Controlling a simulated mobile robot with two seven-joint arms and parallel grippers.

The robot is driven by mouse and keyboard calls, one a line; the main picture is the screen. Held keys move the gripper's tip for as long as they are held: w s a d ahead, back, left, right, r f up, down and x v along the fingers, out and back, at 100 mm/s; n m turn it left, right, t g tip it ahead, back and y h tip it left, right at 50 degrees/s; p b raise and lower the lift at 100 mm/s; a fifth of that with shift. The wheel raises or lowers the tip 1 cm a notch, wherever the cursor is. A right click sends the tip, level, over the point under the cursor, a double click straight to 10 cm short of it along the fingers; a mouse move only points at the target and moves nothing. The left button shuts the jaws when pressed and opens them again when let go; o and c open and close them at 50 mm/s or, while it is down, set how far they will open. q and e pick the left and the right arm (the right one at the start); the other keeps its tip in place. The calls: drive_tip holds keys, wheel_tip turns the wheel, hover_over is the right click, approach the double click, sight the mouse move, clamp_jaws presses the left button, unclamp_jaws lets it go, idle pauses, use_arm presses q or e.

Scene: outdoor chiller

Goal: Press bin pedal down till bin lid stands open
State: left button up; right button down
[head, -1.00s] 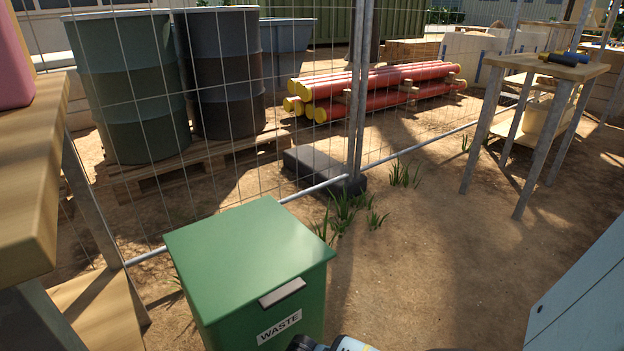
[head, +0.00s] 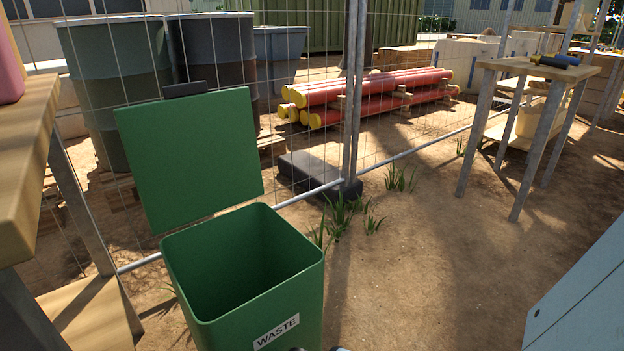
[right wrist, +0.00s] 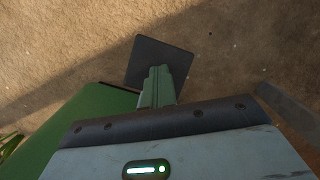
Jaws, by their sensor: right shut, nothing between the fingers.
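The green waste bin (head: 245,300) stands at the bottom centre of the head view, with a white WASTE label on its front. Its green lid (head: 190,160) stands open, hinged up at the back left, and the empty-looking inside shows. In the right wrist view, the dark square pedal (right wrist: 172,50) lies beyond my right gripper (right wrist: 158,70), which is shut and empty. Its fingertips overlap the pedal in the picture and appear to press on it. The bin's green side (right wrist: 88,125) is at the left there. The pedal is out of sight in the head view. My left gripper is not in view.
A wire fence (head: 352,100) runs behind the bin. A wooden table (head: 25,160) is close at the left and a small table (head: 545,68) at the right. Bare dirt ground right of the bin is clear, apart from grass tufts.

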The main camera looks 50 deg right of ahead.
drive_tip(key=w, duration=0.1)
drive_tip(key=w+a, duration=0.1)
drive_tip(key=shift+w+a+r, duration=0.2)
drive_tip(key=shift+w+r, duration=0.15)
drive_tip(key=shift+w, duration=0.05)
drive_tip(key=shift+w+r, duration=0.1)
drive_tip(key=shift+r, duration=0.05)
drive_tip(key=shift+g, duration=0.3)
drive_tip(key=r+p, duration=0.1)
drive_tip(key=r, duration=0.1)
drive_tip(key=r+p, duration=0.1)
drive_tip(key=r, duration=0.1)
drive_tip(key=s+r+p, duration=0.1)
drive_tip(key=r+p, duration=0.1)
drive_tip(key=shift+d, duration=0.3)
drive_tip(key=shift+s+d+r+p, duration=0.2)
drive_tip(key=shift+r+p, duration=0.1)
drive_tip(key=shift+r, duration=0.1)
